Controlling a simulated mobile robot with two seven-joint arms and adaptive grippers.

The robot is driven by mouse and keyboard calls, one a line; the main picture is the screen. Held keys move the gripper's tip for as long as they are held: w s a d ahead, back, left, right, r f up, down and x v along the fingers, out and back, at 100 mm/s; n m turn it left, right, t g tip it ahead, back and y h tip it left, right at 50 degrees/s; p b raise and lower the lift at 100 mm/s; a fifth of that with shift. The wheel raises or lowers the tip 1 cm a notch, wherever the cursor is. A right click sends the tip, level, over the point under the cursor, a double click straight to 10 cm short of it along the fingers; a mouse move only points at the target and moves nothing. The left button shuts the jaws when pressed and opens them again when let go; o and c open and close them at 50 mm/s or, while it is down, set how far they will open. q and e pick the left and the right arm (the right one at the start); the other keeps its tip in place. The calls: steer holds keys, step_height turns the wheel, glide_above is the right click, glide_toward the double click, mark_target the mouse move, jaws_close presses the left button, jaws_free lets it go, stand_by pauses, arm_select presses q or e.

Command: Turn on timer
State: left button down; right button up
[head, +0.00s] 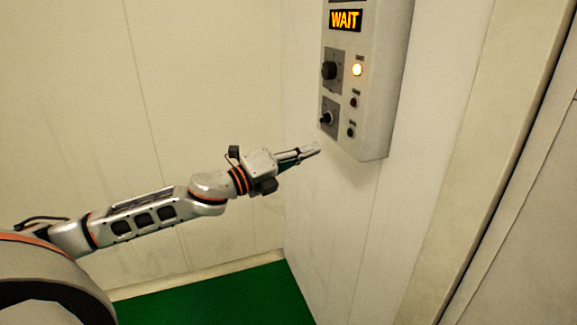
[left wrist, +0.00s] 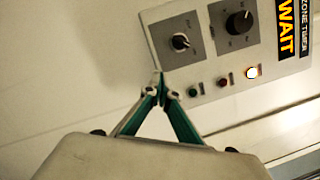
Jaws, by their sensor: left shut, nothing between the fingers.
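The timer panel (head: 365,100) is a grey box on the wall, at the upper right of the head view. Its display (head: 345,20) reads WAIT in orange. Below are an upper black knob (head: 329,70), a lower knob (head: 326,118), a lit yellowish lamp (head: 357,69), a dark red button (head: 353,102) and a dark button (head: 351,132). In the left wrist view the lower knob (left wrist: 180,42), red button (left wrist: 223,82) and green button (left wrist: 192,92) show. My left gripper (head: 312,149) is shut and empty, its tips (left wrist: 158,78) just below the lower knob's plate. Whether they touch the panel is unclear.
Pale walls (head: 210,90) meet in a corner behind my arm. The floor (head: 215,298) is green. A door frame or wall edge (head: 500,150) stands right of the panel. The space left of and below the panel is free.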

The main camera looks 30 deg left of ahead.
arm_select(q)
steer(key=b+v, duration=0.1)
steer(key=v, duration=0.5)
stand_by(0.3)
steer(key=shift+f, duration=0.1)
stand_by(0.4)
